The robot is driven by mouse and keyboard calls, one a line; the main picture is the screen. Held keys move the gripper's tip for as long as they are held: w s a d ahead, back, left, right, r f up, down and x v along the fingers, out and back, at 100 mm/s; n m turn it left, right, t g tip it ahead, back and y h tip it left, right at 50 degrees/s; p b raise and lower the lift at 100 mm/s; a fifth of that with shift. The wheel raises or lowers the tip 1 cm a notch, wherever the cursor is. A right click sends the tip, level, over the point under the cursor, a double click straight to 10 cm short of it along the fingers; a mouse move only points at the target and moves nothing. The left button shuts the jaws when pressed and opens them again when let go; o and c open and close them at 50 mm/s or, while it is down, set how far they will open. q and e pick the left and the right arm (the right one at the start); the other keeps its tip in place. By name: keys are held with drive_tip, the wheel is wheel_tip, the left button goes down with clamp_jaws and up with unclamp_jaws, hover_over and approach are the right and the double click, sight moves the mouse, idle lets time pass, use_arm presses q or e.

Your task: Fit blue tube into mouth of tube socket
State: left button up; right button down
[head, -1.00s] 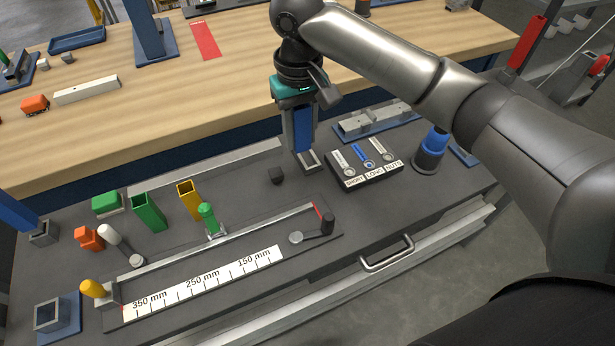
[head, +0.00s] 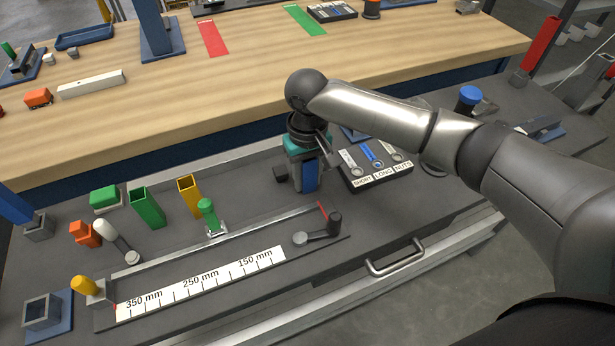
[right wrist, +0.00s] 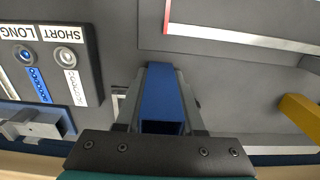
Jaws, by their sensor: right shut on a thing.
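The blue tube (head: 310,174) is in my right gripper (head: 306,186), which is shut on it low over the dark bench. In the right wrist view the tube (right wrist: 160,100) lies between the fingers, its square end toward the camera. The tube's far end is partly hidden. I cannot tell for sure which fixture is the tube socket. A grey square open holder on a blue plate (head: 42,312) stands at the front left, well away from the tube. A similar grey holder (head: 38,229) stands farther back. My left gripper is not in view.
A labelled tray (head: 376,172) is just right of my right gripper; a small dark block (head: 280,173) is at its left. The ruler fixture (head: 200,285) lies in front. Green (head: 147,208) and yellow (head: 189,196) tubes stand to the left. A grey block on a blue plate (right wrist: 35,128) shows in the wrist view.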

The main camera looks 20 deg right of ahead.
drive_tip(key=shift+f, duration=0.15)
drive_tip(key=c, duration=0.5)
unclamp_jaws()
